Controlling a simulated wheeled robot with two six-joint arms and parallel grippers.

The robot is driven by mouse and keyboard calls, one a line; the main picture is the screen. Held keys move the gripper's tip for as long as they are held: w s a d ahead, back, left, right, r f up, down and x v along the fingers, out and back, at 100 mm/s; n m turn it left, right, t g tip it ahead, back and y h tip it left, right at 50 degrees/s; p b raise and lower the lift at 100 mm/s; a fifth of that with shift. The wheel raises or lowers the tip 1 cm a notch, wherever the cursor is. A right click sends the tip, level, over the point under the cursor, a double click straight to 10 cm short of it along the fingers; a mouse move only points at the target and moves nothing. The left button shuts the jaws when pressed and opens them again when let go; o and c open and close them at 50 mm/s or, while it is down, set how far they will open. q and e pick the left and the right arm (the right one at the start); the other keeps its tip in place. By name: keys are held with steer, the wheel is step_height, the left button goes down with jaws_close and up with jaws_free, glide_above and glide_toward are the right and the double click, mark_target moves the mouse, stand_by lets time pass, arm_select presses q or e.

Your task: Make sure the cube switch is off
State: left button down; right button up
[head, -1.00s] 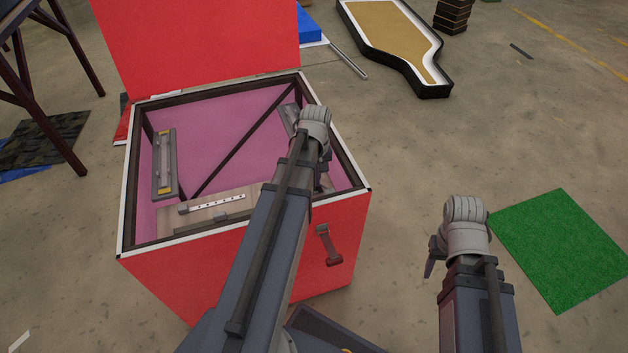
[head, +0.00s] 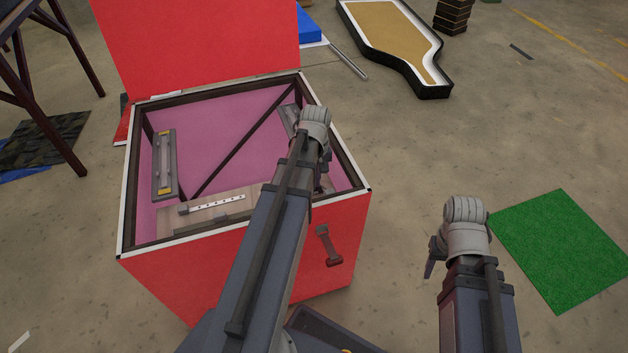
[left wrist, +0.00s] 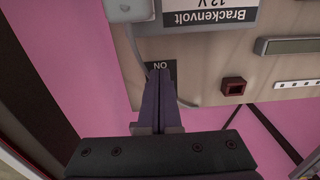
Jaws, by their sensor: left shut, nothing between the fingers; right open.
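A red cube-shaped box (head: 190,268) stands with its lid raised and its pink inside showing. My left arm reaches over its right part; that gripper's fingers are hidden in the head view. In the left wrist view my left gripper (left wrist: 162,102) is shut and empty, its tips just under a dark label (left wrist: 161,67) reading "ON" upside down on a wooden panel (left wrist: 200,62). The switch itself cannot be made out there; the fingers may cover it. A small dark-red square part (left wrist: 234,86) sits on the panel. My right gripper (head: 431,258) is open, outside the box to its right.
The panel carries a label (left wrist: 214,14) reading "Brackenvolt 12 V", a thin cable and a white perforated strip (left wrist: 298,84). A green mat (head: 560,248) lies right on open floor. The raised red lid (head: 200,45) stands behind.

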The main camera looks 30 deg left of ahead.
stand_by(0.6)
arm_select(q)
steer(key=shift+w+a, duration=0.8)
steer(key=shift+a, duration=0.1)
steer(key=shift+s+d, duration=0.45)
steer(key=shift+d, duration=0.05)
steer(key=shift+r, duration=0.1)
step_height(320, 180, up, 7)
steer(key=p, duration=0.7)
